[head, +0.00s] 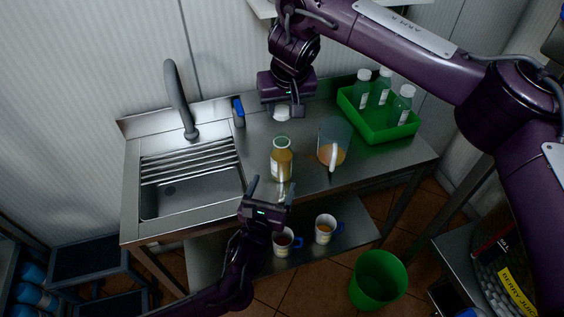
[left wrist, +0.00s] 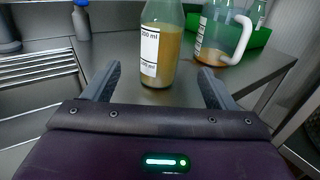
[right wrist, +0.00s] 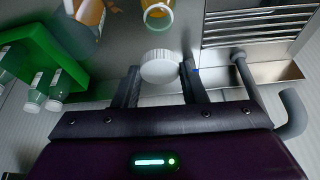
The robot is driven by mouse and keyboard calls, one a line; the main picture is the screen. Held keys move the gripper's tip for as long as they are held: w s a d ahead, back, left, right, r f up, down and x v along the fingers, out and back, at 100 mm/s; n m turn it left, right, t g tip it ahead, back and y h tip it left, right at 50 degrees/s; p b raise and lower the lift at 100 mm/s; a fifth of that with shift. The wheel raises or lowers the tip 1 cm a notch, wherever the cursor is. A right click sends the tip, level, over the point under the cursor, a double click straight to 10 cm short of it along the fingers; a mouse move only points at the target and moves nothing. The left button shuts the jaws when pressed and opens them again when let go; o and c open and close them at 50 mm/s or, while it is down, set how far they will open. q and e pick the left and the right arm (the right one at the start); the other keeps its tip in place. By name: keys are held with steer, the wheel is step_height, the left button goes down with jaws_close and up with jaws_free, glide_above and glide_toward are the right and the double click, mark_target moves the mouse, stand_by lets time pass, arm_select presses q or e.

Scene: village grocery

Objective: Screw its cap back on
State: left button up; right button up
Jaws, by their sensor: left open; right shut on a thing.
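An open glass bottle (head: 282,163) of amber liquid stands upright on the steel counter. Its uncapped mouth (right wrist: 158,14) shows in the right wrist view. My right gripper (head: 283,107) is shut on the white ribbed cap (right wrist: 160,67), behind the bottle and apart from it. The cap also shows just below that gripper in the head view (head: 282,114). My left gripper (head: 270,187) is open in front of the bottle. In the left wrist view the bottle (left wrist: 161,45) stands beyond and between the two fingers, with its top cut off.
A jug (head: 333,145) with some amber liquid stands right of the bottle. A green crate (head: 378,134) with white-capped bottles is at the back right. The sink (head: 190,190) and a blue-topped bottle (head: 238,112) are left. Two mugs stand on the lower shelf.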

arm_select(q)
steer(key=x, duration=0.8)
steer(key=shift+w, duration=0.15)
arm_select(e)
steer(key=shift+r, duration=0.1)
arm_select(q)
steer(key=shift+c, duration=0.3)
steer(key=c, duration=1.4)
arm_select(e)
glide_above(283, 148)
steer(key=w, duration=0.1)
steer(key=shift+f, duration=2.5)
steer(key=shift+a+f, duration=0.1)
steer(key=shift+f, duration=0.8)
steer(key=shift+f, duration=0.55)
